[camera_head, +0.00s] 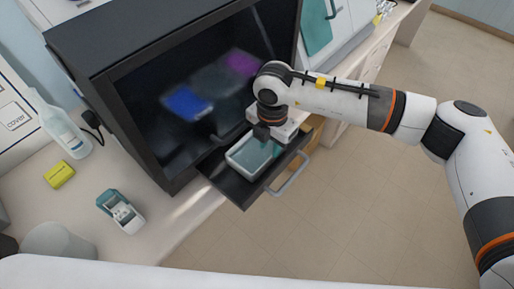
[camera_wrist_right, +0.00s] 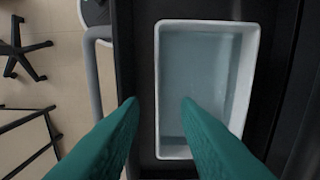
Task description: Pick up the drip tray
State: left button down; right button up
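A white-rimmed rectangular tray with a blue-grey inside, which I take for the drip tray (camera_head: 236,166), sits on the black pull-out shelf (camera_head: 229,189) of the dark cabinet. My right gripper (camera_head: 263,137) is at the tray's far edge in the head view. In the right wrist view the two green fingers (camera_wrist_right: 159,103) are apart, one on each side of the left wall of the drip tray (camera_wrist_right: 209,75). My left gripper is not in view.
The dark cabinet (camera_head: 97,47) stands open behind the shelf, with blurred blue and purple patches inside. A grey handle (camera_head: 291,174) runs along the shelf's front. A bottle (camera_head: 62,125), a yellow box (camera_head: 59,175) and a small teal-and-white device (camera_head: 121,211) stand on the counter at left.

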aim_at(271, 157)
jog(key=f+p, duration=0.2)
jog(key=f, duration=0.3)
jog(key=shift+d+f+p, duration=0.25)
jog(key=shift+p, duration=0.15)
jog(key=shift+f, duration=0.3)
jog(key=shift+r, duration=0.1)
grip_shut()
